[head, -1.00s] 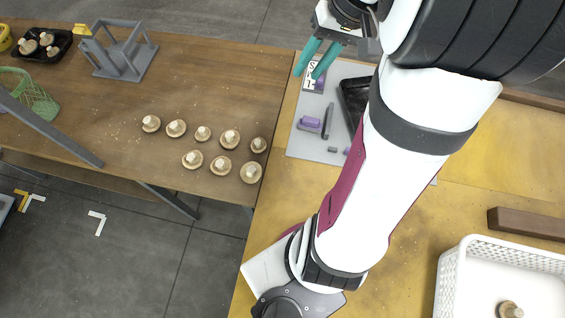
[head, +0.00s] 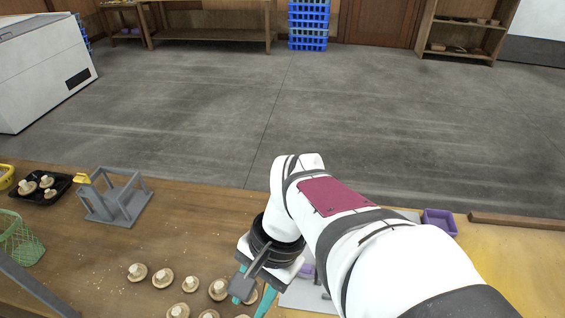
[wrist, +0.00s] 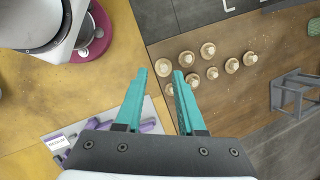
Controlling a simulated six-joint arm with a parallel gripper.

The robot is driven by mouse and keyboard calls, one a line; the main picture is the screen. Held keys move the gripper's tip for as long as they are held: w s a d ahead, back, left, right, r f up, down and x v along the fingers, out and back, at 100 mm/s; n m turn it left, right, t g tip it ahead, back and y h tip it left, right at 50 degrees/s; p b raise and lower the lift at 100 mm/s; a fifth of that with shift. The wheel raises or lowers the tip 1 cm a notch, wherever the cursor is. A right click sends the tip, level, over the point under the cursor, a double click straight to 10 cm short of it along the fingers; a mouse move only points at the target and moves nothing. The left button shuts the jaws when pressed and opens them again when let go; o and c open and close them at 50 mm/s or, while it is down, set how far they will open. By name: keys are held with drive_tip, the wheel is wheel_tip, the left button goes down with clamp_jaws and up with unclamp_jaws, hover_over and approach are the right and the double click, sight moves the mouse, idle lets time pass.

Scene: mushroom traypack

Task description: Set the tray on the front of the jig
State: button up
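My gripper (head: 251,302) has two teal fingers and is above the edge of the brown table among the mushrooms. In the wrist view its fingertips (wrist: 159,74) are apart with nothing between them. A black tray (head: 60,197) holding several mushrooms sits at the far left of the table. A grey frame stand (head: 118,203) with a yellow part stands to its right. Which fixture is the jig I cannot tell. A grey board (head: 305,298) with purple pieces lies on the yellow table, mostly hidden by my arm. The empty dark tray seen earlier on it is hidden.
Several mushrooms (head: 163,277) lie on the brown table left of my gripper. A green basket (head: 22,245) is at the left edge. A purple box (head: 440,222) and a brown bar (head: 515,221) are at the yellow table's far edge. Open floor lies beyond.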

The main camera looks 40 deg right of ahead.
drive_tip(key=w+d+f+m+t, duration=0.1)
drive_tip(key=d+f+m+t, duration=0.15)
drive_tip(key=d+m, duration=0.85)
drive_tip(key=d+f+m+t, duration=0.2)
drive_tip(key=d+m+t, duration=0.3)
drive_tip(key=d, duration=0.9)
drive_tip(key=s+d+f+m+t+h, duration=0.2)
drive_tip(key=s+d+f+m+h, duration=0.35)
drive_tip(key=s+d+m, duration=0.85)
drive_tip(key=shift+n+y, duration=0.6)
drive_tip(key=shift+y, duration=0.05)
drive_tip(key=x, duration=0.5)
drive_tip(key=f+x, duration=0.1)
drive_tip(key=x, duration=0.4)
drive_tip(key=s+x, duration=0.1)
drive_tip(key=x, duration=0.5)
drive_tip(key=shift+s+d+f, duration=0.15)
clamp_jaws()
